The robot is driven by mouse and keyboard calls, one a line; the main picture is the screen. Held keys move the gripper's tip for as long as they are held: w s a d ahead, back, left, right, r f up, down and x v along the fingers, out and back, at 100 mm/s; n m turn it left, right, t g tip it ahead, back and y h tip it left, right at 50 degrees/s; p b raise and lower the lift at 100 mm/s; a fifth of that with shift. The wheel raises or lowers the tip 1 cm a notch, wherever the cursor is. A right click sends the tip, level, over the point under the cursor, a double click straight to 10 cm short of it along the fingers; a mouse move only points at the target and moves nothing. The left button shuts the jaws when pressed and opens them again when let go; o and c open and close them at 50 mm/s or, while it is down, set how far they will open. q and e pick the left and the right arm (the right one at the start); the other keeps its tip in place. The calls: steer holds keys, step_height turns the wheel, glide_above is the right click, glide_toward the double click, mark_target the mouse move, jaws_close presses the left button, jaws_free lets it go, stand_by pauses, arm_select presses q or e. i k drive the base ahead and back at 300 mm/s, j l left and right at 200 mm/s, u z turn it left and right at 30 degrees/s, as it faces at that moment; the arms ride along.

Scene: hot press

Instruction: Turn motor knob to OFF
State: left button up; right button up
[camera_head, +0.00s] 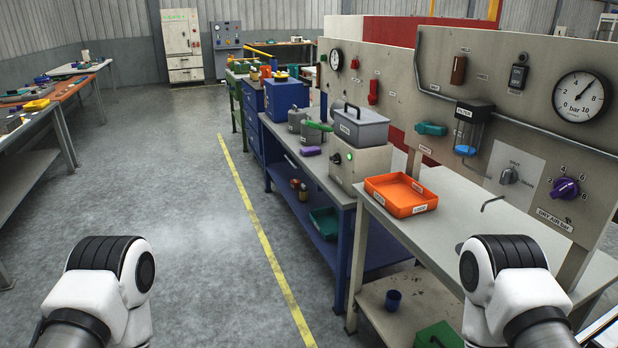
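A dark rotary knob (509,175) sits on a light plate on the grey panel at the right; its small labels are too blurred to read surely. A purple knob (564,188) with a number scale is to its right, above a label that seems to read dry air bar. I cannot tell which is the motor knob. Only my arm links show at the bottom left and bottom right; neither gripper is in view.
An orange tray (400,208) lies on the light bench (462,222) below the panel. A grey lidded case (360,128) sits on the box. A pressure gauge (581,97) is on the panel. Open floor (190,190) lies left of the yellow line (262,225).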

mark_target(336, 160)
steer(key=i+j+z, duration=0.25)
steer(key=z, duration=0.15)
steer(key=i+j+z, duration=0.4)
steer(key=k+l, duration=0.05)
steer(key=k, duration=0.05)
